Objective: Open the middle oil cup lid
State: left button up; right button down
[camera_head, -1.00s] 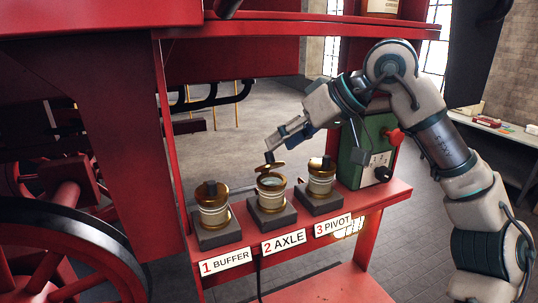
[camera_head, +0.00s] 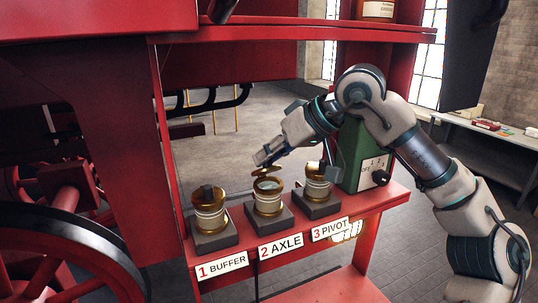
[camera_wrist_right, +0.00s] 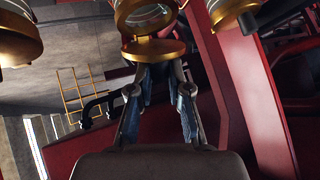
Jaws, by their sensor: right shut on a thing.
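The middle oil cup (camera_head: 268,201), brass and glass on a dark block behind the "2 AXLE" label, stands upright with its lid (camera_head: 266,170) tilted up at the back, so its mouth is uncovered. My right gripper (camera_head: 261,160) is at the lid, above and behind the cup. In the right wrist view the fingers of my right gripper (camera_wrist_right: 158,66) reach the round golden lid (camera_wrist_right: 153,48), below the open cup mouth (camera_wrist_right: 148,14). They are shut on the lid's handle part, which is mostly hidden. My left gripper is not in view.
The buffer cup (camera_head: 209,211) and pivot cup (camera_head: 317,188) stand on either side, lids down. A green control box (camera_head: 363,162) is right on the red shelf (camera_head: 350,210). A red spoked wheel (camera_head: 65,215) is at left.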

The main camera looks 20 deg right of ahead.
jog(key=shift+w+r+m+g+p, duration=0.15)
jog(key=shift+w+r+g+p, duration=0.35)
jog(key=shift+p, duration=1.65)
jog(key=shift+w+r+m+g+p, duration=0.2)
jog(key=shift+g+p, duration=0.6)
jog(key=shift+p, duration=1.3)
jog(key=shift+w+a+f+g, duration=0.1)
jog(key=shift+w+f+g, duration=0.15)
jog(key=shift+w+g, duration=0.05)
jog(key=shift+w+f+g+h, duration=0.2)
jog(key=shift+g+h, duration=0.1)
jog(key=shift+g, duration=0.2)
jog(key=c, duration=1.2)
grip_release()
jog(key=shift+o, duration=0.5)
jog(key=shift+d, duration=0.2)
jog(key=shift+s, duration=0.1)
